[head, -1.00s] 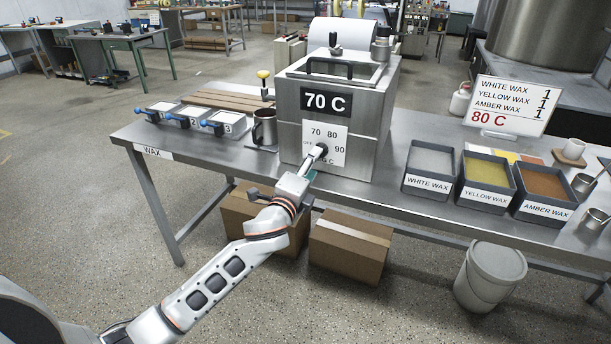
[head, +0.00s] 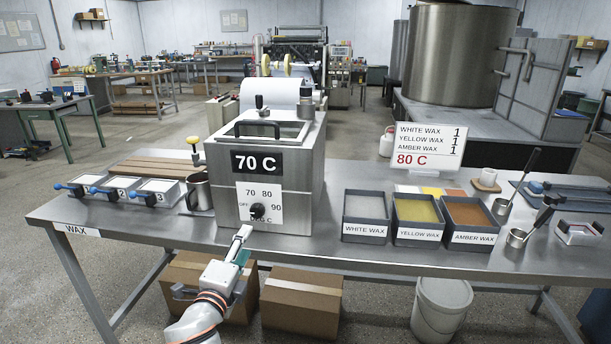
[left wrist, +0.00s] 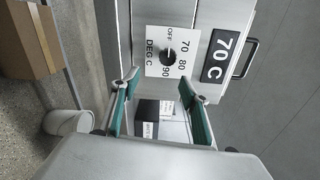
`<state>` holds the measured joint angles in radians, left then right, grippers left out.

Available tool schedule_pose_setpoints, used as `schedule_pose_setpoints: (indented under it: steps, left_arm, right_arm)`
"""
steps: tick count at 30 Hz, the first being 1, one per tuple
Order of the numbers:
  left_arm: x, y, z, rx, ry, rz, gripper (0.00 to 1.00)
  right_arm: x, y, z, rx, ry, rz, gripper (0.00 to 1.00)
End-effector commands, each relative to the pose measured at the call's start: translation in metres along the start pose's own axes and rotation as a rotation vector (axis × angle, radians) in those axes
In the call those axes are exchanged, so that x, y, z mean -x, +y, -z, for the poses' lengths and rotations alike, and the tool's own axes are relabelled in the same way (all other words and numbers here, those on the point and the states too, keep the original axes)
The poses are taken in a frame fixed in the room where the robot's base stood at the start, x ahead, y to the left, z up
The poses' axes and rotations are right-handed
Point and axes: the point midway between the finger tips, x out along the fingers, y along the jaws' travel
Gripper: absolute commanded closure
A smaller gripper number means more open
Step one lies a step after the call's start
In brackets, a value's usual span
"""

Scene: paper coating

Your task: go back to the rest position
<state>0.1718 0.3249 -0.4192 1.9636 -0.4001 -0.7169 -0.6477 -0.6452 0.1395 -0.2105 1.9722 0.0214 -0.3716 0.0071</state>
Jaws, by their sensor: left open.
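My left gripper (head: 241,243) is open and empty, in front of the steel wax heater (head: 300,185) and just below its dial. It is apart from the black knob (head: 257,211). In the left wrist view both green-padded fingers are spread (left wrist: 159,84), and the knob (left wrist: 169,56) shows clear beyond them. The heater's display (head: 257,162) reads 70 C. The dial plate (head: 273,200) carries OFF, 70, 80 and 90. My right gripper is not in view.
The steel table (head: 330,246) holds white, yellow and amber wax trays (head: 417,235) at right, under a sign (head: 430,143) reading 80 C. Three numbered frames (head: 158,187) and a metal mug (head: 199,192) stand left. Cardboard boxes (head: 302,311) and a white bucket (head: 438,315) are below.

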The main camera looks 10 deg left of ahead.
Motion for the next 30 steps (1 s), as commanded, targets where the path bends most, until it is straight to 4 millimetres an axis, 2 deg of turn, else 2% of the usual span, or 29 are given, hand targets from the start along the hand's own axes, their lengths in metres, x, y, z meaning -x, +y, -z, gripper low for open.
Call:
schedule_pose_setpoints:
  steps: [5,9,11,15,18,21,25,30]
  left_arm:
    - [0.041,0.083,0.023,0.261,0.046,-0.148,0.55]
    - [0.098,0.159,0.045,0.57,0.049,-0.302,0.55]
    - [0.127,0.189,0.053,0.707,0.035,-0.366,0.55]
    - [0.198,0.248,0.068,1.021,-0.037,-0.501,0.55]
    - [0.243,0.277,0.075,1.206,-0.105,-0.572,0.55]
    - [0.278,0.295,0.078,1.343,-0.165,-0.616,0.55]
    - [0.302,0.307,0.08,1.437,-0.214,-0.642,0.55]
    - [0.307,0.309,0.08,1.463,-0.226,-0.646,0.55]
  right_arm:
    - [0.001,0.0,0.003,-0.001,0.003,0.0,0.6]
    - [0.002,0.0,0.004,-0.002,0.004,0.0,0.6]
    - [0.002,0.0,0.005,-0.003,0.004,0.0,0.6]
    - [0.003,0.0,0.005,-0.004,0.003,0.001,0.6]
    - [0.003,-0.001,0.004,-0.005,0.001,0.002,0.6]
    - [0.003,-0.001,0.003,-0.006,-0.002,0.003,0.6]
    - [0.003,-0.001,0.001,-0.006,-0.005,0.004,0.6]
    - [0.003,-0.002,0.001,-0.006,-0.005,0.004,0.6]
